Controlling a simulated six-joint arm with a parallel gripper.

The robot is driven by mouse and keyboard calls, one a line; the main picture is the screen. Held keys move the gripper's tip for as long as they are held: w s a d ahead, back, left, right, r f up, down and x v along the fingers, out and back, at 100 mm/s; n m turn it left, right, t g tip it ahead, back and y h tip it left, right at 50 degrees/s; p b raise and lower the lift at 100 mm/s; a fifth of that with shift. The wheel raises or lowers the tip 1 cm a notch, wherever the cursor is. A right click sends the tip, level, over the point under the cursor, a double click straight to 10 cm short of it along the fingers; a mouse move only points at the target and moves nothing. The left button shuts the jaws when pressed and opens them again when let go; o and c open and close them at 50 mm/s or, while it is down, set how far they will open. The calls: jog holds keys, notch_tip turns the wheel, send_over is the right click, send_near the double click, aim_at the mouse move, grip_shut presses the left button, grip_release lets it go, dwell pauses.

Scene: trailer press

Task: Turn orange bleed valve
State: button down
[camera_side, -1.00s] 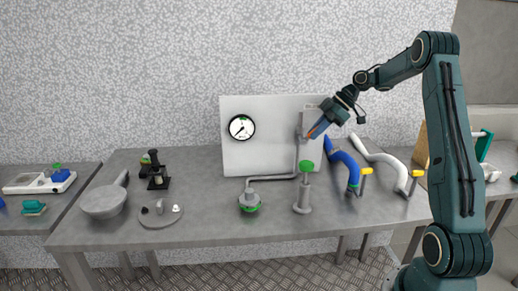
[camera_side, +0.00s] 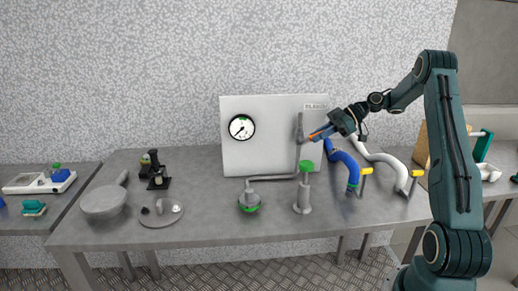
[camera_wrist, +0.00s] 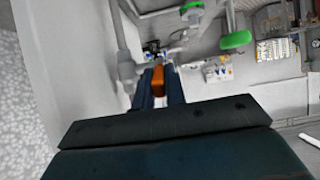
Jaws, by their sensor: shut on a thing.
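The orange bleed valve handle (camera_side: 317,135) sits at the grey pipe on the right part of the upright white panel (camera_side: 270,110). It points right and slightly up from the pipe. My gripper (camera_side: 326,131) reaches it from the right and is shut on it. In the wrist view the orange handle (camera_wrist: 159,79) lies between the two blue-grey fingers of my gripper (camera_wrist: 160,88). The fingers cover part of the handle in the side view. A round gauge (camera_side: 242,127) with a dark needle is on the left of the panel.
A post with a green top (camera_side: 305,166) stands below the handle. A blue curved pipe (camera_side: 345,166) and a white curved pipe (camera_side: 384,160), both with yellow levers, lie to the right. A green-ringed fitting (camera_side: 249,203) is in front of the panel.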

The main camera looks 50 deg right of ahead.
aim_at(313, 135)
jog(key=c, duration=1.4)
grip_release()
jog(key=shift+c, duration=0.2)
jog(key=shift+r, duration=0.1)
jog(key=shift+w+a+r+g+h, duration=0.2)
jog(key=shift+r+g+h, duration=0.1)
jog(key=shift+g+h, duration=0.25)
jog(key=shift+w+a+r+g+h, duration=0.15)
jog(key=shift+r+g+h, duration=0.15)
jog(key=shift+g+h, duration=0.25)
jog(key=shift+w+a+r+g+h, duration=0.2)
jog(key=shift+r+g+h, duration=0.05)
jog(key=shift+g+h, duration=0.25)
jog(key=shift+w+a+r+g+h, duration=0.15)
jog(key=shift+r+g+h, duration=0.05)
jog(key=shift+g+h, duration=0.3)
jog(key=shift+w+a+r+g+h, duration=0.2)
jog(key=shift+w+a+g+h, duration=0.05)
jog(key=shift+g+h, duration=0.3)
jog(key=shift+w+a+r+g+h, duration=0.15)
jog(key=shift+w+a+g+h, duration=0.05)
jog(key=shift+g+h, duration=0.35)
jog(key=shift+w+a+g+h, duration=0.15)
jog(key=shift+g+h, duration=0.25)
jog(key=shift+w+a+r+g+h, duration=0.1)
jog(key=shift+w+a+g+h, duration=0.25)
jog(key=shift+g+h, duration=0.25)
